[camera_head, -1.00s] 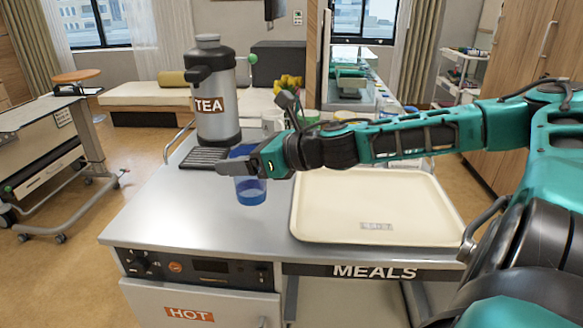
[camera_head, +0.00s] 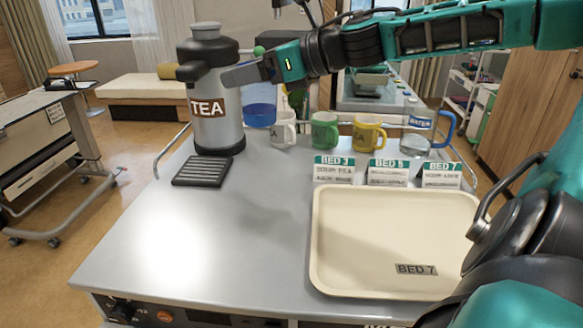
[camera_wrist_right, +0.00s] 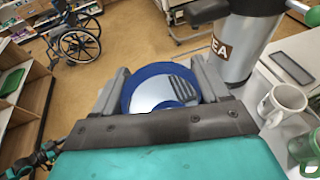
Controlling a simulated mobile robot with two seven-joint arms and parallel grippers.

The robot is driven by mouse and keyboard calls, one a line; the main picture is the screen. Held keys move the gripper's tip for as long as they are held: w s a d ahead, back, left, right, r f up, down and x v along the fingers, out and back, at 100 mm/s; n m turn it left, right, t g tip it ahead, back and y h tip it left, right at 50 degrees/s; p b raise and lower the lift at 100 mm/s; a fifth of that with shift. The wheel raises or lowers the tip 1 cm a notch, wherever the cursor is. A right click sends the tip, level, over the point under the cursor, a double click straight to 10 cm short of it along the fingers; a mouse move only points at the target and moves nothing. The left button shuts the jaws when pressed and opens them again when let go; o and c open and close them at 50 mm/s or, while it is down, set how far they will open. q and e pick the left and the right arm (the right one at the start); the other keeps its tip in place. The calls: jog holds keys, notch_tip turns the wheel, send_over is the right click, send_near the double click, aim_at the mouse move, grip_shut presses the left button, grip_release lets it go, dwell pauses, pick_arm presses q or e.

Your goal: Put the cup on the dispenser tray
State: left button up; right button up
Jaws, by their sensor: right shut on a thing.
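The cup is blue and see-through. In the head view the cup (camera_head: 260,112) hangs upright under my right gripper (camera_head: 240,74), just right of the tea dispenser (camera_head: 217,133) and above the worktop. In the wrist view the cup's round blue rim (camera_wrist_right: 128,93) lies between the two fingers of my right gripper (camera_wrist_right: 165,88), which is shut on it. The dispenser tray (camera_head: 203,171) is a dark slatted plate on the worktop in front of the dispenser, with nothing on it. My right gripper covers part of the dispenser. My left gripper is not in view.
White (camera_head: 283,130), green (camera_head: 324,131) and yellow (camera_head: 369,135) mugs and a water jug (camera_head: 418,140) stand along the back. Bed cards (camera_head: 388,172) stand behind a cream tray (camera_head: 334,288). The worktop (camera_head: 235,225) is clear in front of the dispenser tray.

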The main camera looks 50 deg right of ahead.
notch_tip(320, 180, down, 19)
jog(key=b, duration=0.5)
jog(key=shift+f+b, duration=0.1)
jog(key=shift+b, duration=0.25)
jog(key=shift+f, duration=0.25)
jog(key=o, duration=1.4)
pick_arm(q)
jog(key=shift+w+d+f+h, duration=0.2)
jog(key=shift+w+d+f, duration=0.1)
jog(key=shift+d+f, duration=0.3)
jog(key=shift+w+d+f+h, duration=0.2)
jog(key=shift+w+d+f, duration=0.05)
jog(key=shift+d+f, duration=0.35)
